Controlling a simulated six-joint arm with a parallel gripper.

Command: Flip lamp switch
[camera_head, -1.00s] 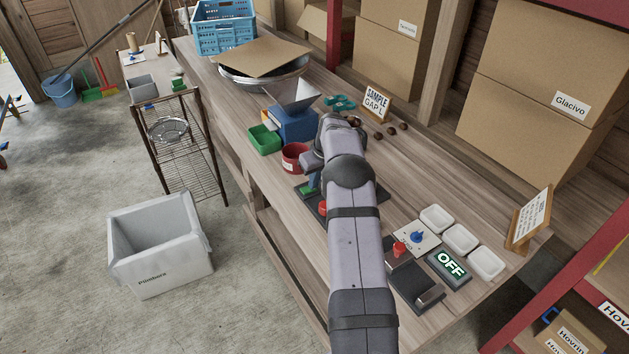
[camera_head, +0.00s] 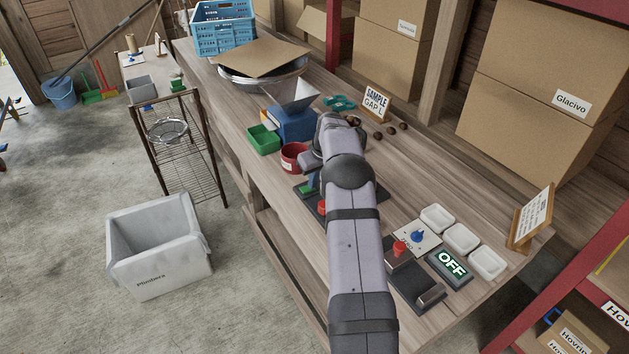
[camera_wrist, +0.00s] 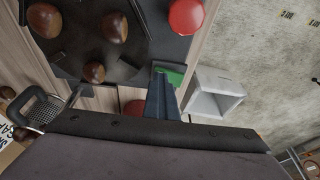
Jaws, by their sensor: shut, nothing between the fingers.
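A lit "OFF" sign (camera_head: 450,265) stands on a dark base near the right end of the bench. Beside it, a white plate (camera_head: 432,243) carries a blue knob (camera_head: 417,237). A red knob (camera_head: 399,249) is on the dark device just left of it. I cannot tell which of these is the lamp switch. My gripper (camera_wrist: 162,82) is shut and empty in the wrist view, close to a green part (camera_wrist: 172,76). A red button (camera_wrist: 186,16) and several chestnuts (camera_wrist: 114,27) on a dark surface show there too. In the head view my arm hides most of the gripper area.
Three white dishes (camera_head: 461,238) lie behind the plate. A blue machine with a hopper (camera_head: 294,95), a red pot (camera_head: 294,158) and a green bin (camera_head: 263,139) stand beyond my arm. A sign stand (camera_head: 531,217) is at right. A white bin (camera_head: 160,278) is on the floor.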

